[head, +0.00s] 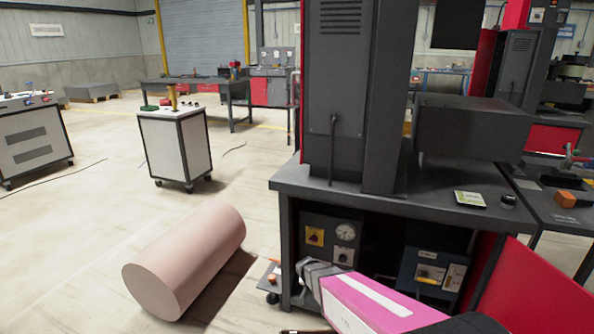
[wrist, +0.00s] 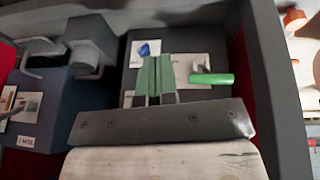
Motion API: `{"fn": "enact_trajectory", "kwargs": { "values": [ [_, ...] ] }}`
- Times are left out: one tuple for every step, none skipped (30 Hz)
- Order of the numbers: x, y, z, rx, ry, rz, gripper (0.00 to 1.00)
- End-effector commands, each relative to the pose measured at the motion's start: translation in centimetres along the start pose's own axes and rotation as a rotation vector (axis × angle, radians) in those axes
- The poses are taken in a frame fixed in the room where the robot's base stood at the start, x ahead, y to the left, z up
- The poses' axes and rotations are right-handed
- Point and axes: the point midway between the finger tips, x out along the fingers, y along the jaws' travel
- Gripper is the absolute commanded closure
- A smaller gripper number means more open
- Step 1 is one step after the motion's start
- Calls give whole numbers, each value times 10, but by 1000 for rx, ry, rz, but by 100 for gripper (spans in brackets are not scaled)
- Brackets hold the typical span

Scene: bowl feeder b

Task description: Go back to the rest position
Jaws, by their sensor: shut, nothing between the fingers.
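My gripper's two green fingers (wrist: 157,62) show in the wrist view, close together with nothing held. They rise from a dark grey bar with screws. Behind them is a dark panel with a blue knob (wrist: 149,48) and a green handle-like bar (wrist: 211,79); I cannot tell how far the fingers are from it. In the head view a magenta arm part (head: 370,303) with a white stripe reaches in from the bottom right. Its grey end (head: 316,270) is in front of the open bay under the dark workbench (head: 400,195). The fingertips cannot be made out there.
A blue box (wrist: 42,105) is left of the fingers. Under the workbench are a dial unit (head: 345,233) and another boxed unit (head: 433,268). A large pink cylinder (head: 195,258) lies on the floor at left. A white cart (head: 175,145) stands behind it. Floor between is open.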

Motion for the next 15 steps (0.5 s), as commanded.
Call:
{"fn": "enact_trajectory", "kwargs": {
  "values": [
    [-30,26,-4,-11,-29,7,100],
    [-42,38,-6,-24,-50,10,100],
    [-58,52,-9,-42,-77,9,100],
    [-70,63,-10,-55,-99,8,100],
    [-82,73,-11,-70,-120,5,100],
    [-99,87,-12,-89,-148,-3,100],
    [-111,96,-11,-105,-170,-11,100],
    [-123,106,-11,-120,-190,-20,100],
    [-138,118,-9,-143,-216,-35,100],
    [-149,126,-8,-159,-233,-48,100],
    [-160,134,-7,-176,-250,-62,100],
    [-172,142,-5,-195,-270,-80,100],
    [-181,149,-3,-211,-283,-92,100],
    [-188,153,-2,-225,-295,-106,100],
    [-197,159,0,-242,-307,-122,100]
  ]
}}
